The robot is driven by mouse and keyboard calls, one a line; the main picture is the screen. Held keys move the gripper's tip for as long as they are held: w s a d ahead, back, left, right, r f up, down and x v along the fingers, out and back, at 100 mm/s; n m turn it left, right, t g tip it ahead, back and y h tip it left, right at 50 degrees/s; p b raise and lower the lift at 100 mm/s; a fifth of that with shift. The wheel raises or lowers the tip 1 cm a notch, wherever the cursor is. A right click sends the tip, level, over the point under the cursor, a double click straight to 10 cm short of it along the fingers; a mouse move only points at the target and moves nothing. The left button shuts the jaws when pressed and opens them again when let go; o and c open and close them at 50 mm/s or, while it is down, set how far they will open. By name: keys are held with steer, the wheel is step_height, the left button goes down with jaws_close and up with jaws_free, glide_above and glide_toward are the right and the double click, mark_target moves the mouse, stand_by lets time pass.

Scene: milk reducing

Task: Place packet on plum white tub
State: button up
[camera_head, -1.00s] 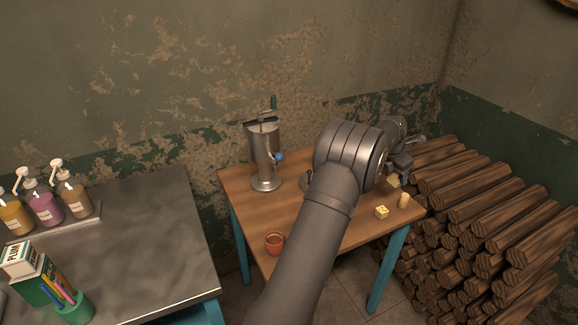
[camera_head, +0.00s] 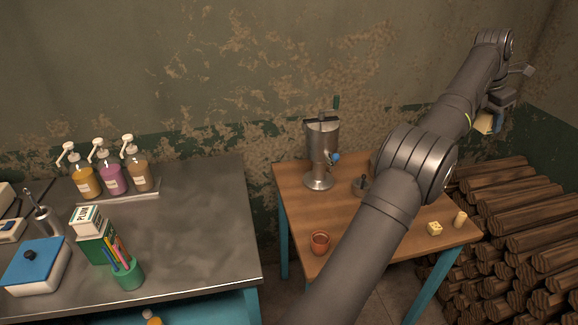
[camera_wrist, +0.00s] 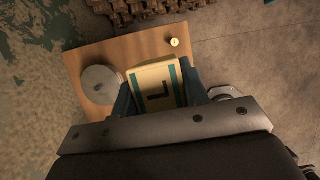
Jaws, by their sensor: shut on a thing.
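My gripper (camera_wrist: 156,78) is shut on a cream-yellow packet (camera_wrist: 163,92) with teal stripes and a dark L-shaped mark. In the head view my gripper (camera_head: 491,119) holds the packet (camera_head: 482,125) high at the right, above the log pile and clear of the wooden table. A white block lettered PLUM (camera_head: 87,219) shows at the left on the metal counter, at the top of a green carton. I cannot tell whether the two are one piece. Its top looks clear.
The metal counter (camera_head: 205,222) also bears several pump bottles (camera_head: 112,178), a green pencil cup (camera_head: 128,275) and a blue-lidded white box (camera_head: 37,265). The wooden table (camera_head: 290,192) holds a metal press (camera_head: 320,155), a terracotta cup (camera_head: 319,243) and small yellow pieces (camera_head: 434,229). Logs are stacked at right.

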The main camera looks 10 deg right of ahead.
steer(key=shift+r, duration=0.7)
steer(key=w+a+r+n+t, duration=0.1)
steer(key=w+a+r+n, duration=0.15)
steer(key=w+a, duration=1)
steer(key=w+a+n+t, duration=0.15)
steer(key=w+a, duration=0.35)
steer(key=a, duration=0.8)
steer(key=w+a+n+y, duration=0.1)
steer(key=w+a+n, duration=0.3)
steer(key=a, duration=0.8)
steer(key=w+a+n+t, duration=0.1)
steer(key=w+a, duration=0.5)
steer(key=a, duration=0.7)
steer(key=n+y, duration=0.3)
steer(key=n, duration=0.6)
glide_above(85, 209)
steer(key=s, duration=0.2)
steer(key=shift+t, duration=0.35)
steer(key=f, duration=1.4)
steer(key=shift+w+d, duration=0.1)
steer(key=shift+d, duration=0.25)
steer(key=shift+a+f, duration=0.25)
steer(key=shift+a, duration=0.1)
steer(key=shift+f, duration=1.85)
